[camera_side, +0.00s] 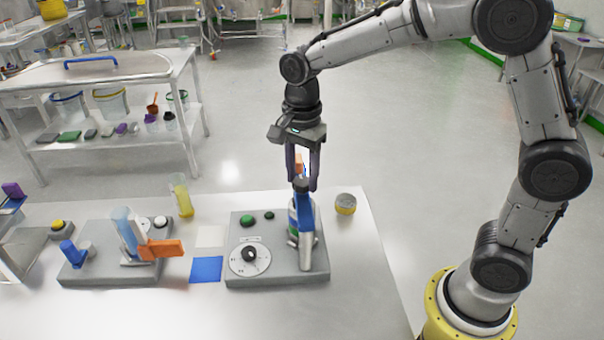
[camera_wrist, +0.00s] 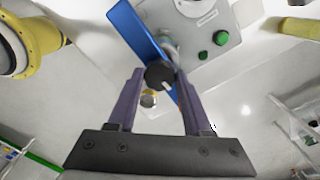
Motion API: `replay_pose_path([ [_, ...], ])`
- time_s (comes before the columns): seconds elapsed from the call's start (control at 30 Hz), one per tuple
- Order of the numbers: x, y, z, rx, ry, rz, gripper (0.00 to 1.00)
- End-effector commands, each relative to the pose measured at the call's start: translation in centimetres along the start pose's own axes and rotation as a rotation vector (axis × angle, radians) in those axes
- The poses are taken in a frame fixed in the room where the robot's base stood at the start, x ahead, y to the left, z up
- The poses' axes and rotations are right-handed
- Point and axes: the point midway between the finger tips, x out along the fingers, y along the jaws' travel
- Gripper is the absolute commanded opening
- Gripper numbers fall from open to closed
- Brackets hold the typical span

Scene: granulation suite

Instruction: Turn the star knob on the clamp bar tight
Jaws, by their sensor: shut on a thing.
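The blue clamp bar (camera_side: 306,216) stands on the right side of a grey panel (camera_side: 285,281), and in the wrist view (camera_wrist: 137,30) it runs up to the left from between my fingers. The dark star knob (camera_wrist: 158,75) with a white mark is at the bar's near end. My gripper (camera_side: 302,186) points down over the top of the bar. In the wrist view its two purple fingers (camera_wrist: 158,72) are on either side of the knob, closed on it.
The panel carries a white dial (camera_side: 237,267) and two green buttons (camera_side: 247,219). A small yellow-banded tin (camera_side: 345,204) stands to the right. A yellow cylinder (camera_side: 182,196), a blue pad (camera_side: 206,269) and another grey fixture (camera_side: 88,274) lie left. The table's right front is clear.

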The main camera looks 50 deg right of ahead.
Motion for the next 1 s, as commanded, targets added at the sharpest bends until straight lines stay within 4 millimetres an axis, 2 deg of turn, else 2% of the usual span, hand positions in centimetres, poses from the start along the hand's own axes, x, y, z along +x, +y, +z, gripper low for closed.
replay_pose_path([
  [0.3, -0.24, -0.09, 0.04, 0.094, -0.001, -0.006, 0.0],
  [0.77, -0.26, -0.13, 0.06, 0.107, -0.002, -0.008, 0.0],
  [0.8, -0.26, -0.14, 0.06, 0.107, -0.002, -0.008, 0.54],
  [0.93, -0.2, -0.1, 0.05, 0.106, -0.001, -0.006, 0.77],
  [1.0, -0.15, -0.08, 0.04, 0.106, -0.001, -0.005, 0.8],
])
